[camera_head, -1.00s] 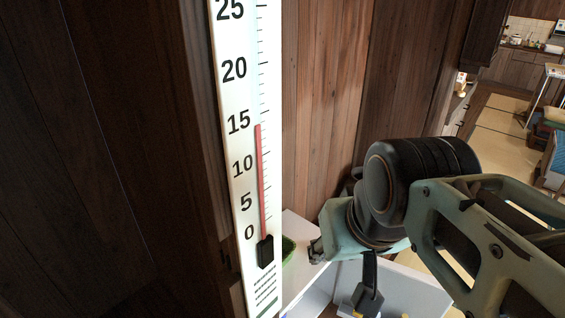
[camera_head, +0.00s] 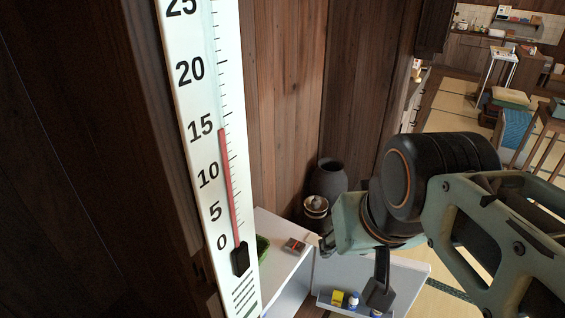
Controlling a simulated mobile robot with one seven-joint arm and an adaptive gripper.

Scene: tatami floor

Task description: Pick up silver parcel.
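I cannot make out a thing that is clearly a silver parcel. A small grey and red item (camera_head: 295,245) lies on the white cabinet top (camera_head: 277,262); it is too small to tell what it is. My gripper (camera_head: 380,290) is at the end of my arm on the right, pointing down in front of a white surface. One dark finger part shows. The rest is hidden by the arm, so I cannot tell whether it is open or shut or holds anything.
A large thermometer board (camera_head: 200,130) stands close on the left. A dark vase (camera_head: 328,177) and a jar (camera_head: 315,207) stand by the wooden wall. Tables and stools stand on the tatami floor (camera_head: 445,95) at upper right.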

